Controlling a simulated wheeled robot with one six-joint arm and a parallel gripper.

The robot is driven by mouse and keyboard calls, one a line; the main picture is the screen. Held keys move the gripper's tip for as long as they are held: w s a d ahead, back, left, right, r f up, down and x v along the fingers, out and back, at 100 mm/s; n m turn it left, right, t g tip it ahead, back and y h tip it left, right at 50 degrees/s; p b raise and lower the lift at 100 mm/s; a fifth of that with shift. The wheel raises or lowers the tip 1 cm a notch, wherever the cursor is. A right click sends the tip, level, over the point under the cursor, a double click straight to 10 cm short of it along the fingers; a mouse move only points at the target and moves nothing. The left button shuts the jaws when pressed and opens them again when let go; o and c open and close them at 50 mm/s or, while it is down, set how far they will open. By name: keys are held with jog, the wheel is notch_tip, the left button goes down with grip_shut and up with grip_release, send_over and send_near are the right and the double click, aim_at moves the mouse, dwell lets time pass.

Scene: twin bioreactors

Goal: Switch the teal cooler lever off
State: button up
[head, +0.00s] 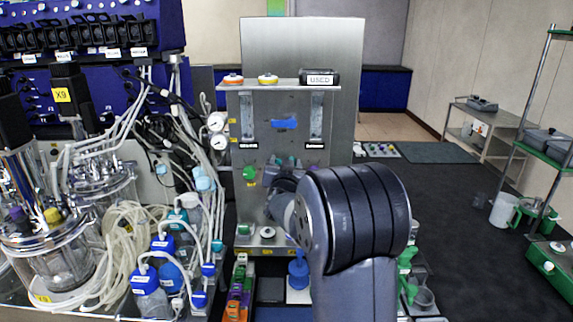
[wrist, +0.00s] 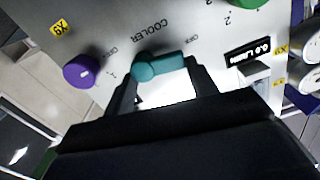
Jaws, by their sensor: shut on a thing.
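The teal cooler lever (wrist: 165,66) is on a grey metal panel in the wrist view, under the upside-down word COOLER. Its round hub is at the left and its handle reaches right, tilted slightly up. Small labels sit on the panel to the upper left and upper right of it; the right one seems to read OFF. My gripper (wrist: 162,80) has one finger at each end of the lever and is shut on it. In the head view my arm hides the lever and the gripper tips.
A purple knob (wrist: 82,72) sits left of the lever, close to my left finger. A green knob (wrist: 236,2) and a small display (wrist: 250,52) are to the right.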

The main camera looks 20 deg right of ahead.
jog(key=shift+a+f+n, duration=0.1)
jog(key=shift+n, duration=0.9)
jog(key=o, duration=1)
jog(key=b+v, duration=0.2)
jog(key=v, duration=0.8)
jog(key=shift+s+a+b, duration=0.15)
jog(key=shift+s+b, duration=0.2)
jog(key=shift+s, duration=0.05)
jog(key=p+x, duration=0.2)
jog(key=x, duration=0.9)
jog(key=shift+p, duration=0.4)
